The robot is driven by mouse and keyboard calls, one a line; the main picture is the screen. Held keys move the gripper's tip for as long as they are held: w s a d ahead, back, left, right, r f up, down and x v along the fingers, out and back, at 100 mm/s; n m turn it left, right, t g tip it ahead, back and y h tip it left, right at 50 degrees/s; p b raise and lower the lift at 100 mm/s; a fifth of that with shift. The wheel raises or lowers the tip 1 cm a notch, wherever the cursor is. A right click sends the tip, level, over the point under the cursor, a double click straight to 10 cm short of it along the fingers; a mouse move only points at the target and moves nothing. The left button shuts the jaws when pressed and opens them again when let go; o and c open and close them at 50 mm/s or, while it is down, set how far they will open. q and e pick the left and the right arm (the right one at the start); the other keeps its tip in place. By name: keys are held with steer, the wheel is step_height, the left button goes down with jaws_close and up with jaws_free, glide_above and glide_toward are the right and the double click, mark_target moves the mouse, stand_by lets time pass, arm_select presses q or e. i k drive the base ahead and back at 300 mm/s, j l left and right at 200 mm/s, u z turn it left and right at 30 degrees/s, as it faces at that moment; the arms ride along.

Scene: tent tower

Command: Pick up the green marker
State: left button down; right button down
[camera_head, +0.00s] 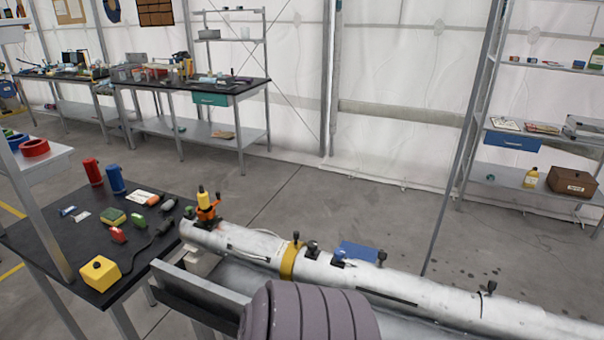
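No clear pen-shaped green marker shows. A small green object (137,220) lies on the black-topped table (70,248) at the left; it is too small to tell whether it is the marker. Beside it lies a yellow and green sponge-like block (112,218). Neither of my grippers is in view, and nothing touches these objects.
The table also holds a yellow box (100,272), a red cylinder (93,171), a blue cylinder (115,180) and a red item (118,235). A long white tube (400,280) with clamps lies to the right. Open floor (330,205) lies beyond.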

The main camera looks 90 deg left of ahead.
mark_target(138, 220)
steer(key=u, duration=3.85)
steer(key=z, duration=0.55)
steer(key=i+j+z, duration=0.15)
steer(key=j+z, duration=0.2)
steer(key=i+j+z, duration=0.15)
steer(key=j+z, duration=0.2)
steer(key=j, duration=0.15)
steer(key=j+z, duration=0.35)
steer(key=i+j, duration=0.05)
steer(key=j, duration=0.05)
